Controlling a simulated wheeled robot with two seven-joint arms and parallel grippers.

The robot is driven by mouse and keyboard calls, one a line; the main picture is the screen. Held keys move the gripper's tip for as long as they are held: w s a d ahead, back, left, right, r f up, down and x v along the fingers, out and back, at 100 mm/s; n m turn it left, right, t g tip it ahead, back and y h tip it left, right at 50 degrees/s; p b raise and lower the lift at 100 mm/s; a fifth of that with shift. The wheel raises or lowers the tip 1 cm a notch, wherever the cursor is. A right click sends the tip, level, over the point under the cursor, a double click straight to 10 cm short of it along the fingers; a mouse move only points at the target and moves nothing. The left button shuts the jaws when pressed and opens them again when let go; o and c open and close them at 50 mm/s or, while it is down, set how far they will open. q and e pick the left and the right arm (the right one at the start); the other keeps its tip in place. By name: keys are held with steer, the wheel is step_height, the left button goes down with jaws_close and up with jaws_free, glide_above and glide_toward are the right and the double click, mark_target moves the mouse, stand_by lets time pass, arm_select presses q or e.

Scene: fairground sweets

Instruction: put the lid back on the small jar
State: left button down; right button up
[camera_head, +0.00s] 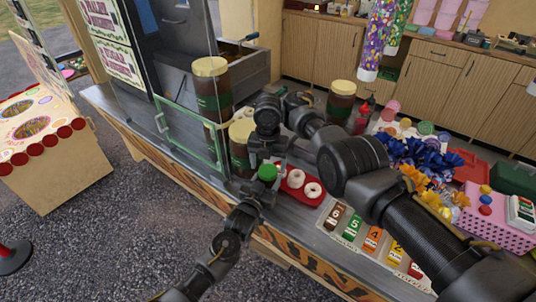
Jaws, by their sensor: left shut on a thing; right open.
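A small round green piece (268,172), which looks like a lid, is at the fingers of my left gripper (261,187), above the counter's front edge. My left gripper is shut on it. My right gripper (268,152) is open, pointing down just above and behind the green piece; I cannot tell whether they touch. I cannot make out a small open jar; the grippers may hide it. Brown jars with cream lids and green labels stand behind: a tall one (211,92), one partly hidden (239,152) and one farther right (340,101).
A red tray (299,198) with white rings lies right of the grippers. A green-framed clear panel (190,130) stands left. Numbered cards (352,228) line the front edge. Blue and orange bows and a pink crate (490,217) crowd the right.

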steer(key=shift+f, duration=0.9)
